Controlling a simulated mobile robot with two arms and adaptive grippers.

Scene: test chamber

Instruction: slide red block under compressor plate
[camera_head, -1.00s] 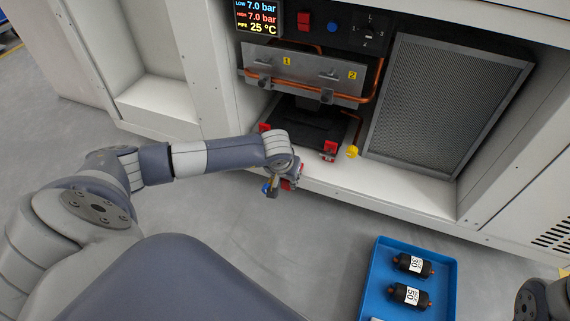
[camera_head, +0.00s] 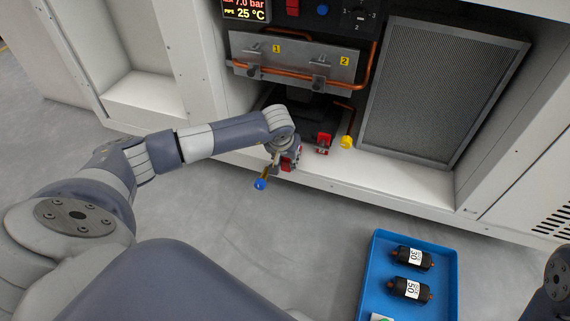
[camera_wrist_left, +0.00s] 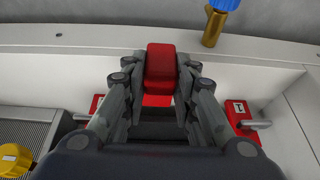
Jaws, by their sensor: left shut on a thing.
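In the left wrist view, my left gripper (camera_wrist_left: 160,85) is shut on a red block (camera_wrist_left: 161,68), with the block between its fingertips. In the head view, the gripper (camera_head: 288,160) is at the front sill of the open bay, and the wrist partly hides the block. Inside the bay, a dark compressor base (camera_head: 297,108) lies low, below a metal plate (camera_head: 290,62) marked 1 and 2. I cannot tell how much of the block is under any plate. My right gripper is out of view.
A red fitting (camera_head: 323,143) and a yellow knob (camera_head: 346,142) are right of the gripper. A blue knob (camera_head: 260,184) is in front of the sill. A copper pipe (camera_head: 290,77) runs along the metal plate. A blue tray (camera_head: 373,270) holds black cylinders on the floor.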

